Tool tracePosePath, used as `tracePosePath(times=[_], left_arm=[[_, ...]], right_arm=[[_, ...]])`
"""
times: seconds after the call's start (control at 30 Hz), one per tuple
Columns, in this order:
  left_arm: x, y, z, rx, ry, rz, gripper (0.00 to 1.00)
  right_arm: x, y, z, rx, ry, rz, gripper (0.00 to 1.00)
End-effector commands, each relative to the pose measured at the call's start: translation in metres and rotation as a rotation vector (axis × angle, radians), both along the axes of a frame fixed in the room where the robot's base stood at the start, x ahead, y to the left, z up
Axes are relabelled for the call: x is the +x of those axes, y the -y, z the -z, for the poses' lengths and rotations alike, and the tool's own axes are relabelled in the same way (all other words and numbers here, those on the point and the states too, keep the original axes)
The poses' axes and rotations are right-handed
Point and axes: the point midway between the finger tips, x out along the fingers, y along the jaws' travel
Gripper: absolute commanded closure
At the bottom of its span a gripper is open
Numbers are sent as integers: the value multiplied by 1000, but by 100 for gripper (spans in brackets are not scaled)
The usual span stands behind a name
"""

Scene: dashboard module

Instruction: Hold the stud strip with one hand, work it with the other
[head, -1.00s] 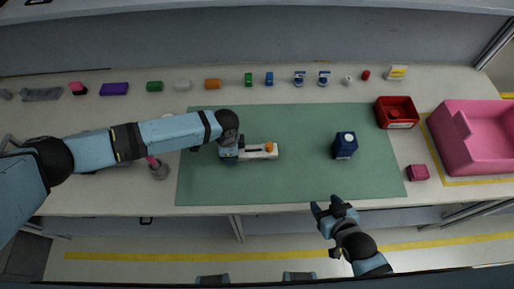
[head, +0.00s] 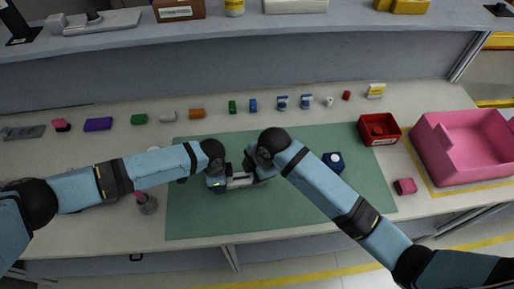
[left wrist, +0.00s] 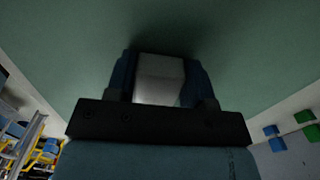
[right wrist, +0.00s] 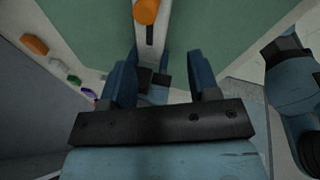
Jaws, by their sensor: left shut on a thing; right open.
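The stud strip (head: 240,181) is a pale bar on the green mat (head: 300,205). My left gripper (head: 217,180) is shut on its left end. In the left wrist view a pale block of the strip (left wrist: 158,80) sits between the fingers. My right gripper (head: 252,170) is open over the strip's right part. In the right wrist view, the strip (right wrist: 148,35) runs up from between the open fingers (right wrist: 160,78), with a dark part there and an orange round piece (right wrist: 146,11) farther along. In the head view my right arm hides the orange piece.
A red bin (head: 365,128), a pink tub (head: 425,150) and a pink block (head: 405,186) are at the right. Several small coloured parts line the back of the table. A shelf (head: 350,20) overhangs behind.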

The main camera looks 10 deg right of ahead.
Motion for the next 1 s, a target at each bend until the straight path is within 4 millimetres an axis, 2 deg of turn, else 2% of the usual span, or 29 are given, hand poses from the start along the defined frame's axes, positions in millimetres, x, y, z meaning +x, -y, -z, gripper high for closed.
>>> tracePosePath(times=[0.03, 0.2, 0.33, 0.47, 0.67, 1.0], left_arm=[[0, 0, 0, 1, 0, 0, 89], [0, 0, 0, 1, 0, 0, 89], [0, 0, 0, 1, 0, 0, 89], [0, 0, 0, 1, 0, 0, 89], [0, 0, 0, 1, 0, 0, 89], [0, 0, 0, 1, 0, 0, 89]], right_arm=[[9, 0, -11, -53, -2, -82, 44], [23, 4, -37, -205, -45, -327, 44], [29, 8, -50, -272, -71, -435, 44], [31, 10, -53, -302, -86, -482, 44], [29, 10, -31, -304, -93, -489, 44], [30, 10, 32, -303, -91, -485, 44]])
